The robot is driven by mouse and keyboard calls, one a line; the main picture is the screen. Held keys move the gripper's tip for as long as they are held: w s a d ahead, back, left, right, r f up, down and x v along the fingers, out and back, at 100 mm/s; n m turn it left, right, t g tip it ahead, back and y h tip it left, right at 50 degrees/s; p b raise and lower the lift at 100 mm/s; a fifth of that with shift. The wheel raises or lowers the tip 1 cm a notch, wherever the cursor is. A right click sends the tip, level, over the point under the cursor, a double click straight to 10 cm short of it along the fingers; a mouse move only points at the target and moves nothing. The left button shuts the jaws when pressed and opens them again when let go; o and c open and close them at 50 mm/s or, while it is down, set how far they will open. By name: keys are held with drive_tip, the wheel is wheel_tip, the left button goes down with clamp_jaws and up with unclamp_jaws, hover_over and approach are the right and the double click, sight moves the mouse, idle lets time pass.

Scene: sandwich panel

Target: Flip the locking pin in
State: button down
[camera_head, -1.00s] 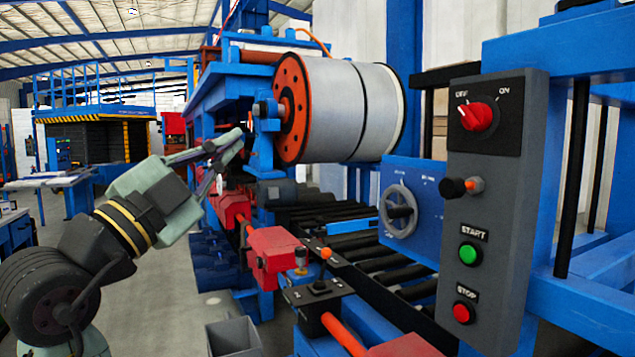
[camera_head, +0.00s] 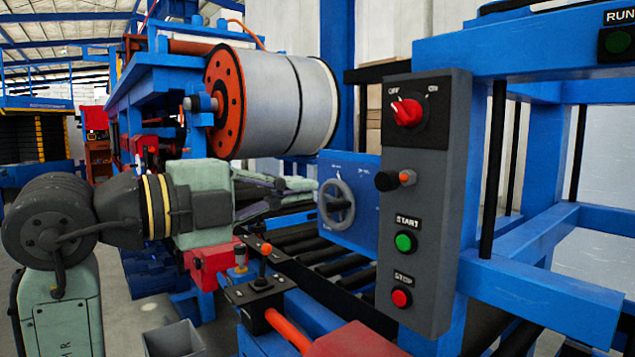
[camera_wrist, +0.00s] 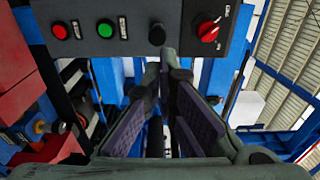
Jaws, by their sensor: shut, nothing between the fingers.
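A grey control panel (camera_head: 425,295) stands right of center in the head view. A black knob (camera_head: 387,181) with a small orange piece (camera_head: 407,177) sticks out of its side, which looks like the locking pin. In the wrist view the black knob (camera_wrist: 156,35) is at the top center, just beyond my fingertips. My gripper (camera_head: 314,190) is shut and empty, pointing right at the panel in front of the handwheel, left of and apart from the knob. In the wrist view the fingers of my gripper (camera_wrist: 162,68) come together below the knob.
The panel also bears a red rotary switch (camera_head: 407,112), a green START button (camera_head: 405,242) and a red STOP button (camera_head: 401,298). A handwheel (camera_head: 337,204) is behind my fingertips. A joystick box (camera_head: 262,290) and red blocks are below my arm. A large roll (camera_head: 285,103) hangs above.

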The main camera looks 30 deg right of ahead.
sight(381, 178)
drive_tip(key=d+p, duration=0.4)
drive_tip(key=d, duration=0.8)
drive_tip(key=shift+w, duration=0.2)
drive_tip(key=shift+d, duration=0.3)
drive_tip(key=d, duration=0.3)
drive_tip(key=shift+w+d+f, duration=0.1)
drive_tip(key=shift+w, duration=0.05)
drive_tip(key=shift+a, duration=0.2)
